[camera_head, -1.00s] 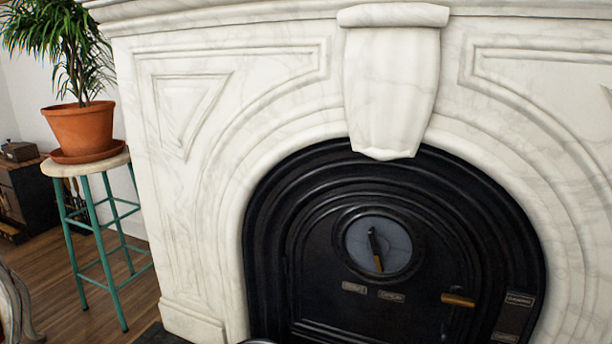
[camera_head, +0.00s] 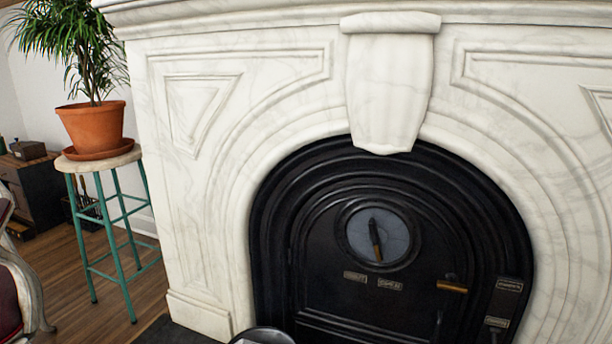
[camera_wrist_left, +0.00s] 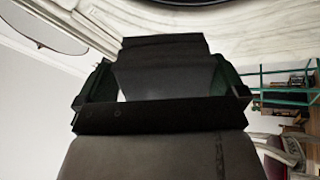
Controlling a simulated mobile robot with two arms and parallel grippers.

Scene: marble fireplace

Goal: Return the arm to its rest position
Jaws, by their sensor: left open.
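My left gripper (camera_wrist_left: 162,88) fills the middle of the left wrist view, dark and seen close up. It is open, and I see no object held in it. Neither gripper shows clearly in the head view. A dark rounded shape with a pale top (camera_head: 262,336) is cut off by the bottom edge there; I cannot tell what it is. My right gripper is not in view.
A white marble fireplace (camera_head: 215,130) with a black arched door (camera_head: 335,260) stands ahead. At left, a potted plant (camera_head: 92,128) sits on a teal-legged stool (camera_head: 122,250). A chair (camera_head: 25,285) is at the lower left edge. Wooden floor lies between.

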